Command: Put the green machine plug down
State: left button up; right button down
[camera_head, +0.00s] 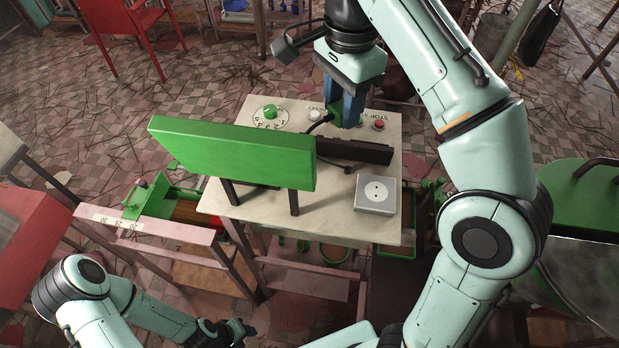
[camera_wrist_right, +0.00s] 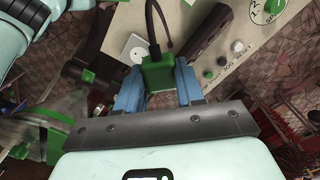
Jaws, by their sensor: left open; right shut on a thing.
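The green machine plug (camera_wrist_right: 158,72) sits between the blue fingers of my right gripper (camera_wrist_right: 156,88), which is shut on it. A black cable runs from the plug across the tabletop. In the head view my right gripper (camera_head: 350,112) points down over the back right of the table, near the red stop button (camera_head: 380,124); its fingers mostly hide the plug there. I cannot tell whether the plug touches the tabletop. A white socket (camera_head: 375,193) lies at the table's front right, apart from the plug. My left gripper (camera_head: 228,332) is low at the bottom edge, open, away from the table.
A large green panel (camera_head: 230,153) stands on legs over the table's left half. A dark strip (camera_head: 352,150) lies behind the socket. A green dial (camera_head: 270,112) is at the back left of the pale tabletop (camera_head: 330,220). Bare tabletop lies around the socket.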

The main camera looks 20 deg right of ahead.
jog(key=shift+f, duration=0.4)
notch_tip(320, 180, down, 8)
jog(key=s+b, duration=0.1)
jog(key=b, duration=0.5)
send_near(333, 189)
jog(key=shift+s, duration=0.1)
pick_arm(q)
jog(key=s+f+b, duration=0.1)
jog(key=s+f, duration=0.5)
jog(key=f, duration=0.3)
jog(key=shift+f+g, duration=0.15)
jog(key=shift+g, duration=0.25)
pick_arm(e)
jog(key=shift+f, duration=2.6)
pick_arm(q)
jog(key=shift+s, duration=0.1)
jog(key=shift+b, duration=0.3)
pick_arm(e)
jog(key=shift+f, duration=0.1)
jog(key=shift+f, duration=0.5)
pick_arm(q)
jog(key=shift+s+f, duration=0.15)
jog(key=shift+f, duration=0.2)
pick_arm(e)
jog(key=c, duration=0.7)
grip_release()
jog(key=shift+r, duration=0.1)
